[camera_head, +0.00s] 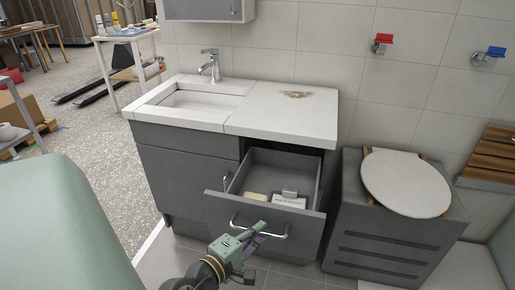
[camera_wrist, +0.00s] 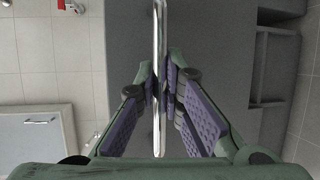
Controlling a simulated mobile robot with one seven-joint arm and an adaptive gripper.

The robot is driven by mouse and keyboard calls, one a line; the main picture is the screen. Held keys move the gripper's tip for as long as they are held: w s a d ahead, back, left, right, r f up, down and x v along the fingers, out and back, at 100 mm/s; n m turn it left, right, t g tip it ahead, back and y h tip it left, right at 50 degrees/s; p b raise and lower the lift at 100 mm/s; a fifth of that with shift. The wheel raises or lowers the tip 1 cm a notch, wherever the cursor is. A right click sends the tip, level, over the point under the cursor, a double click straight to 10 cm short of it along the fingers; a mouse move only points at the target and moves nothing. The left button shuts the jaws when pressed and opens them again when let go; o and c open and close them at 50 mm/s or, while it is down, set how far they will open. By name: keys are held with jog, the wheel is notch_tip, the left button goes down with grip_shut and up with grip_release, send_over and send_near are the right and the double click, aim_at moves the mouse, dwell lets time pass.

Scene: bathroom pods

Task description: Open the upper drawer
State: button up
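The upper drawer (camera_head: 278,208) of the grey washbasin cabinet is pulled well out; its inside shows from above. It holds a white labelled box (camera_head: 289,201) and a cream block (camera_head: 256,197). Its metal bar handle (camera_head: 274,236) is on the drawer front. Contact at the tips is hard to see exactly.
A white countertop (camera_head: 285,115) with a sink lies above the drawer. A grey cabinet door with a vertical handle (camera_head: 226,181) is left of it. A dark grey toilet unit (camera_head: 390,220) with a pale lid stands close on the right. A pale green surface (camera_head: 65,230) fills the lower left.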

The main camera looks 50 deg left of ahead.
jog(key=o, duration=0.5)
jog(key=v, duration=1.2)
jog(key=shift+a, duration=0.15)
